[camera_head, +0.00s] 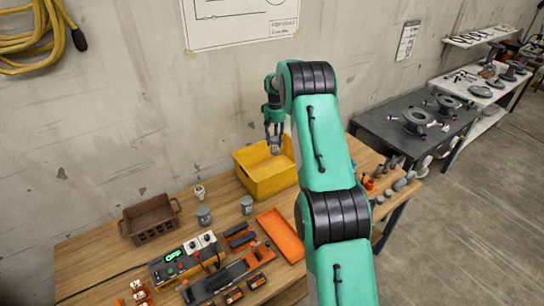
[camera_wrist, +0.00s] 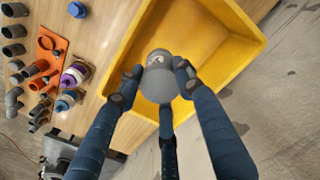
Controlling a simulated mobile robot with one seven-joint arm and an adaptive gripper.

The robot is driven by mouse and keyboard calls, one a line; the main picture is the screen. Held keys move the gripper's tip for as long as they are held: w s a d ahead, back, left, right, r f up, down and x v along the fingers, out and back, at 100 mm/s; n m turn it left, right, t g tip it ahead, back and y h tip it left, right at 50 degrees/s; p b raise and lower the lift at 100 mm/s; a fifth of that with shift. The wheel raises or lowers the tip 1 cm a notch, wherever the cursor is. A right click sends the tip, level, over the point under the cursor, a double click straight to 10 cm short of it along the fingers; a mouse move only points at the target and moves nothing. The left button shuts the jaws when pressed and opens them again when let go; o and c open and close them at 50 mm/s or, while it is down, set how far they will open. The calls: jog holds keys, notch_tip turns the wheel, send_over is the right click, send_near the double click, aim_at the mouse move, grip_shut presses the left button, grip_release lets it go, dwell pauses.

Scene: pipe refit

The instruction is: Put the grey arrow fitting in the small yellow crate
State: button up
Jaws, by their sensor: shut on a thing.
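The small yellow crate (camera_head: 262,182) stands on the wooden workbench against the wall, and its open inside looks empty. My gripper (camera_head: 274,143) points down over the crate with its fingers shut on the grey arrow fitting (camera_head: 275,150). In the wrist view the grey fitting (camera_wrist: 157,84) is a rounded piece with a pale mark on its end, pinched between the dark fingers of my gripper (camera_wrist: 160,76). Behind it lie the yellow floor and walls of the crate (camera_wrist: 222,48). The fitting appears held above the crate floor; the exact height is hard to tell.
A brown crate (camera_head: 150,222) stands at the left of the bench. An orange tray (camera_head: 281,235), grey cylinders (camera_head: 204,215) and a device with a green display (camera_head: 175,262) lie in front. Several pipe fittings sit to the right. The wall is close behind the yellow crate.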

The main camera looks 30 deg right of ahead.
jog(key=shift+s+d+f, duration=0.25)
jog(key=shift+d+f, duration=0.1)
jog(key=shift+d, duration=0.15)
jog(key=shift+s+d+f, duration=0.2)
jog(key=shift+d+f, duration=0.1)
jog(key=shift+d, duration=0.2)
notch_tip(320, 180, down, 10)
jog(key=shift+r, duration=0.15)
jog(key=shift+w+f, duration=0.1)
jog(key=shift+f, duration=3.05)
jog(key=shift+c, duration=0.2)
jog(key=shift+f, duration=1.85)
jog(key=shift+f, duration=0.1)
